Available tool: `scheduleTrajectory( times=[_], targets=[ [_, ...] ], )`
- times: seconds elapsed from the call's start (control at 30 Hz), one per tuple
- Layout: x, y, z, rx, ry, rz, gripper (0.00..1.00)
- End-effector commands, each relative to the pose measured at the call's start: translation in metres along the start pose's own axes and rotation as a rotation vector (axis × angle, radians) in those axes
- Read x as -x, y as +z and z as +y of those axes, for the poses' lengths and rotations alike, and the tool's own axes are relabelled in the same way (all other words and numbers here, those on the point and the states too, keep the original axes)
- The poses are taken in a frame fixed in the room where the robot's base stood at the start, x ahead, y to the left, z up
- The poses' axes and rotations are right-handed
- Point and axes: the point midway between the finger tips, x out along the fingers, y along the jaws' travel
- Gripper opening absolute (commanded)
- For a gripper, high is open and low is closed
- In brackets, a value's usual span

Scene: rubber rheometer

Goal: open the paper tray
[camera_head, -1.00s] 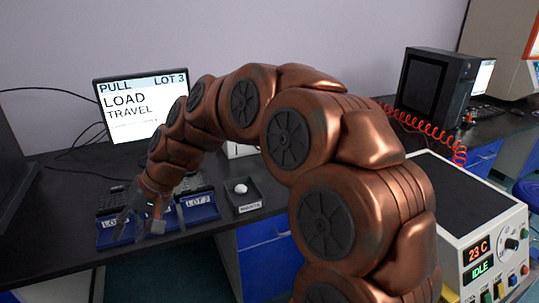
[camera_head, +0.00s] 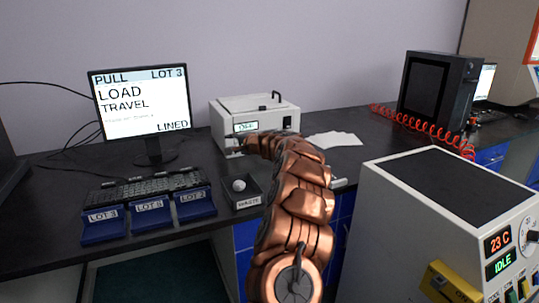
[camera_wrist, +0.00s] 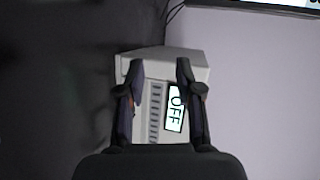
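A white box-shaped machine (camera_head: 255,107) with a dark handle on its lid and a small lit display stands on the bench, behind my arm. It also shows in the wrist view (camera_wrist: 185,62), turned sideways, with a display reading OFF and a slotted grille. My gripper (camera_wrist: 160,68) is open and empty, its two dark fingers on either side of the machine's front in that view. In the head view, it is near the machine's front left, mostly hidden by my arm. I cannot make out a separate paper tray; the machine's lower front is partly hidden.
White sheets (camera_head: 333,139) lie right of the machine. A monitor (camera_head: 140,103), blue LOT holders (camera_head: 148,218) and a black waste tray (camera_head: 242,203) are at left. A cream instrument (camera_head: 400,205) stands at front right. A red coiled cable (camera_head: 420,126) lies behind.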

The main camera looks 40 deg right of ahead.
Motion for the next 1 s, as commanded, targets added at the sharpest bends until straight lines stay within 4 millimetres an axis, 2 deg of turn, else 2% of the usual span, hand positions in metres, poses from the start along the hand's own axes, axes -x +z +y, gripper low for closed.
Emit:
scheduleTrajectory(
  times=[0.03,0.1,0.2,0.33,0.43,0.57,1.0],
  targets=[
    [-0.001,-0.034,0.024,-0.022,-0.006,0.061,0.35],
    [0.006,-0.076,0.041,-0.050,-0.020,0.143,0.35],
    [0.017,-0.122,0.062,-0.076,-0.037,0.233,0.35],
    [0.029,-0.161,0.081,-0.095,-0.049,0.311,0.35],
    [0.035,-0.176,0.086,-0.101,-0.055,0.341,0.35],
    [0.035,-0.181,0.086,-0.103,-0.056,0.352,0.35],
    [0.009,-0.191,0.084,-0.100,-0.054,0.351,0.35]
  ],
)
